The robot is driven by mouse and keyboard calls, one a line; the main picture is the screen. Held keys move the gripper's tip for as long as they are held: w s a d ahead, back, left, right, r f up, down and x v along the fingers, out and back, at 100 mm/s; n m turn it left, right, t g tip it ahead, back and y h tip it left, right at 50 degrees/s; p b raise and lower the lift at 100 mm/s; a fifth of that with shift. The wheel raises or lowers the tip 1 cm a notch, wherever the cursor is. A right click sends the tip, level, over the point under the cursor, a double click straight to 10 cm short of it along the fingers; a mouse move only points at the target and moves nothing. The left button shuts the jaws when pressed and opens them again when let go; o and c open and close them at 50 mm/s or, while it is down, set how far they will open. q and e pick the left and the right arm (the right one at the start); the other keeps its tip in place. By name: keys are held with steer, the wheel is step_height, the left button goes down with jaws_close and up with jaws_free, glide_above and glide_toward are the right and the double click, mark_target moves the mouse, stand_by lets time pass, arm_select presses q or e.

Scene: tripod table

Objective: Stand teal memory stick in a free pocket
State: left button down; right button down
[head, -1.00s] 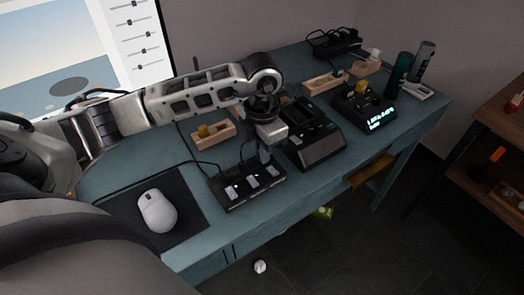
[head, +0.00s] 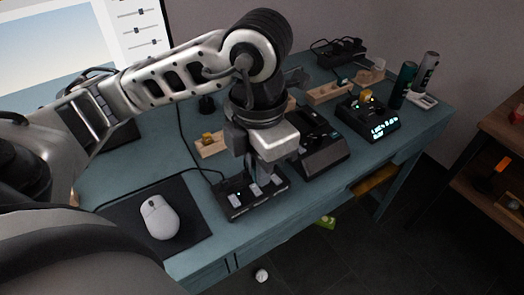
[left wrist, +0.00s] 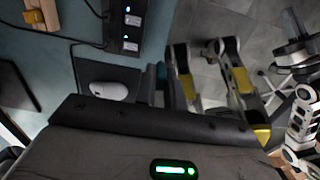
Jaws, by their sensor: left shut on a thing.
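My left gripper (head: 250,165) hangs above the dark switch strip near the desk's front edge. In the left wrist view it (left wrist: 161,88) is shut on the teal memory stick (left wrist: 161,72), of which only a small part shows between the fingers. The stick cannot be made out in the head view. A wooden block (head: 203,151) with a yellow stick stands left behind the gripper; it also shows in the left wrist view (left wrist: 43,16). Another wooden block (head: 319,97) lies farther back. The pockets are too small to tell which are free. My right gripper is not in view.
The dark strip (head: 236,213) has several lit switches. A black device (head: 325,160) and a lit display unit (head: 385,130) stand right of it. A white mouse (head: 159,217) rests on a dark mat (head: 193,232). Dark upright cylinders (head: 404,82) stand at the far right.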

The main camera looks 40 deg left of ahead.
arm_select(q)
steer(key=shift+d+r, duration=0.1)
steer(key=shift+r, duration=0.05)
steer(key=w+a+f+p, duration=0.1)
steer(key=w+a+f, duration=0.1)
steer(key=w+a, duration=0.5)
steer(key=w+a+f+p, duration=0.2)
steer(key=w+a, duration=0.5)
steer(key=a, duration=0.7)
steer(key=shift+w+a+f, duration=0.15)
steer(key=shift+w+f, duration=0.05)
steer(key=shift+w, duration=0.1)
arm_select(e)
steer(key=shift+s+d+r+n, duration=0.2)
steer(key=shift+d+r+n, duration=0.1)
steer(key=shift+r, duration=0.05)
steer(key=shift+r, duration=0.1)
arm_select(q)
step_height(320, 180, down, 5)
steer(key=b, duration=0.3)
steer(key=shift+f, duration=0.2)
steer(key=shift+f+b, duration=0.2)
steer(key=shift+b, duration=0.15)
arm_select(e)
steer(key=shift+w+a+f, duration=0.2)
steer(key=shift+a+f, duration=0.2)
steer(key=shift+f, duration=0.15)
